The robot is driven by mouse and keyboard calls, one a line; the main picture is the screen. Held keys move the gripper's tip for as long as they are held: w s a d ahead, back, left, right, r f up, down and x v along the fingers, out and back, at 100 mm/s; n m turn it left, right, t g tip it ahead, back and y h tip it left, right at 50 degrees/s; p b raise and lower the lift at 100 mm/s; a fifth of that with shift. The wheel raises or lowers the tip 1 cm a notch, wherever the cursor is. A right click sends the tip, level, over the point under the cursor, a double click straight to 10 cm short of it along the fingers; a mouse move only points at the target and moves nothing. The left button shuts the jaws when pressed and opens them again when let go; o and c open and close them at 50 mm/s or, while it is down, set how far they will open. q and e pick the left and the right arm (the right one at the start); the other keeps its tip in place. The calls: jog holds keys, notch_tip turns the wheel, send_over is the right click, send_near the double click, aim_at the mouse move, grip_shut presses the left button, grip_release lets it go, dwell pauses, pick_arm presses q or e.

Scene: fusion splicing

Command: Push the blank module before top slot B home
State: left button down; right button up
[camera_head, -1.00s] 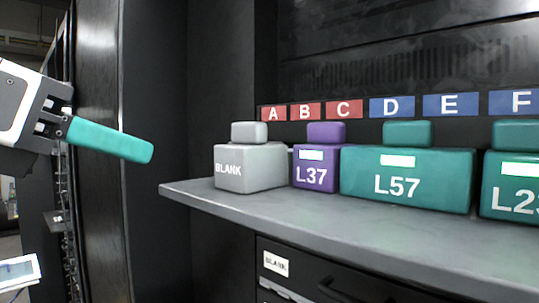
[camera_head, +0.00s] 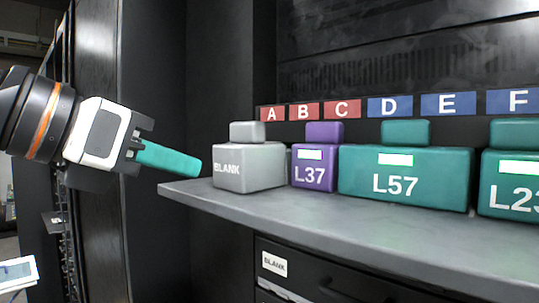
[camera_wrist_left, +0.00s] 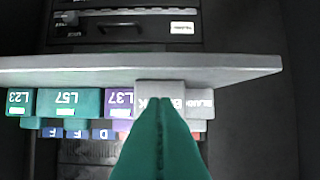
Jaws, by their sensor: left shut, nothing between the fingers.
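The grey blank module (camera_head: 248,167) stands on the shelf in front of the A and B labels, left of the purple L37 module (camera_head: 314,168). In the upside-down left wrist view, the blank module (camera_wrist_left: 172,89) sticks out nearer than its neighbours, and a second blank block (camera_wrist_left: 200,104) shows beside it. My left gripper (camera_head: 197,169) is shut and empty, its teal fingers pointing at the blank module from the front left. In the left wrist view, the fingertips (camera_wrist_left: 160,102) cover part of the module's face; I cannot tell whether they touch it. My right gripper is not in view.
The teal L57 (camera_head: 400,180) and L23 (camera_head: 510,185) modules stand further right on the grey shelf (camera_head: 330,222). Labels A to F run along the back. A dark cabinet wall rises at the left. A drawer labelled BLANK (camera_head: 275,264) is below the shelf.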

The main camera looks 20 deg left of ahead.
aim_at(226, 170)
pick_arm(q)
jog(key=shift+w+d, duration=0.7)
jog(key=shift+w, duration=1)
jog(key=shift+w+d, duration=0.7)
jog(key=shift+w, duration=1.05)
jog(key=shift+w+d, duration=0.7)
jog(key=shift+w, duration=1)
jog(key=shift+s+a+b, duration=0.2)
jog(key=shift+s+b, duration=0.2)
jog(key=shift+s, duration=0.1)
jog(key=shift+s+a+b, duration=0.3)
jog(key=shift+s+a, duration=0.15)
jog(key=shift+s, duration=0.65)
jog(key=shift+s+a+b, duration=0.25)
jog(key=shift+s+a, duration=0.25)
jog(key=shift+s, duration=0.6)
jog(key=shift+s+a+b, duration=0.3)
jog(key=shift+s+a, duration=0.15)
jog(key=shift+s, duration=0.65)
jog(key=shift+w+d, duration=0.1)
